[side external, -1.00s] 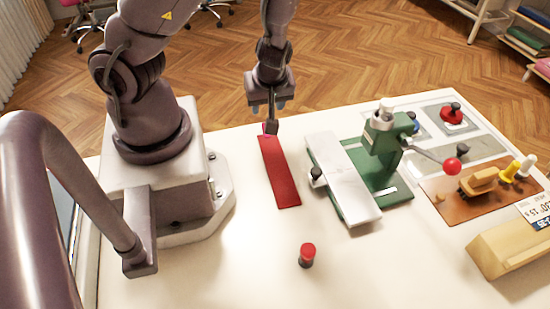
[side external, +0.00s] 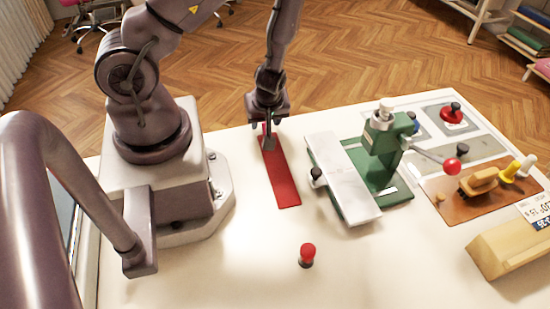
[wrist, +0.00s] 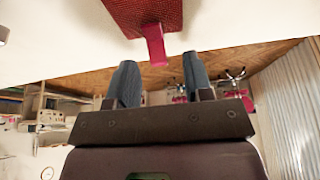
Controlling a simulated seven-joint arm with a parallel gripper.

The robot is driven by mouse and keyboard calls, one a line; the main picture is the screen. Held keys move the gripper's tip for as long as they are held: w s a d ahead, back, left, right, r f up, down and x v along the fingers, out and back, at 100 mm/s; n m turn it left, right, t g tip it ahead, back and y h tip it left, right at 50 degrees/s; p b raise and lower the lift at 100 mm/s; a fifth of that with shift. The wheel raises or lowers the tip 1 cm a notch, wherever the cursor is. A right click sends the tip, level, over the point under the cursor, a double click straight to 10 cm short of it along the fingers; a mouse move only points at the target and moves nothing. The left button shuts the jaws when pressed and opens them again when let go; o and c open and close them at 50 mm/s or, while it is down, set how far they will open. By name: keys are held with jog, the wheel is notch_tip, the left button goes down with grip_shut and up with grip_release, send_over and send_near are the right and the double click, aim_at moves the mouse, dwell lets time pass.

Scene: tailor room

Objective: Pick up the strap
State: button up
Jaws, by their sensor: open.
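The strap (side external: 280,175) is a flat red strip lying on the white table, its far end near the table's back edge. In the wrist view the red strap (wrist: 150,12) has a pink tab (wrist: 155,45) at its end, extending past the table edge. My gripper (side external: 268,142) is over the strap's far end in the side view. In the wrist view my gripper (wrist: 162,80) has two dark fingers apart with nothing between them; the tab lies just beyond the fingertips.
A green press (side external: 385,150) with a grey plate (side external: 340,178) stands right of the strap. A red-topped knob (side external: 307,254) stands in front. A brown board (side external: 450,205) with tools and a beige block (side external: 505,247) lie at right. The table between strap and knob is clear.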

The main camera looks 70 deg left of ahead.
jog(key=shift+a+f, duration=0.2)
jog(key=shift+f, duration=0.35)
grip_shut()
jog(key=shift+r, duration=0.1)
